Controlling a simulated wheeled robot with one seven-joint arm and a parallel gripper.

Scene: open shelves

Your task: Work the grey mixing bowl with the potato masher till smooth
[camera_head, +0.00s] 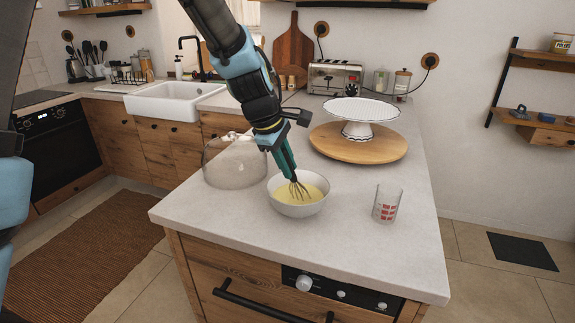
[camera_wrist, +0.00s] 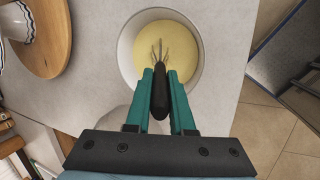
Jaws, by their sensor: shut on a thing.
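A grey-white mixing bowl (camera_head: 298,209) stands on the pale island counter with smooth-looking yellow contents (camera_head: 312,190). The bowl also shows in the wrist view (camera_wrist: 126,52). My gripper (camera_head: 289,171) is above the bowl, pointing down. It is shut on the black handle of a wire whisk (camera_wrist: 160,93), seen between the teal fingers (camera_wrist: 162,80) in the wrist view. The tool's wires look like a whisk, not a potato masher. The wire end (camera_head: 299,190) reaches into the yellow contents; its lowest part is hidden.
A measuring cup (camera_head: 387,204) with red markings stands right of the bowl. A clear glass dome (camera_head: 228,168) is close on the left. A white cake stand (camera_head: 358,118) on a round wooden board (camera_head: 337,148) is behind. The counter's front is clear.

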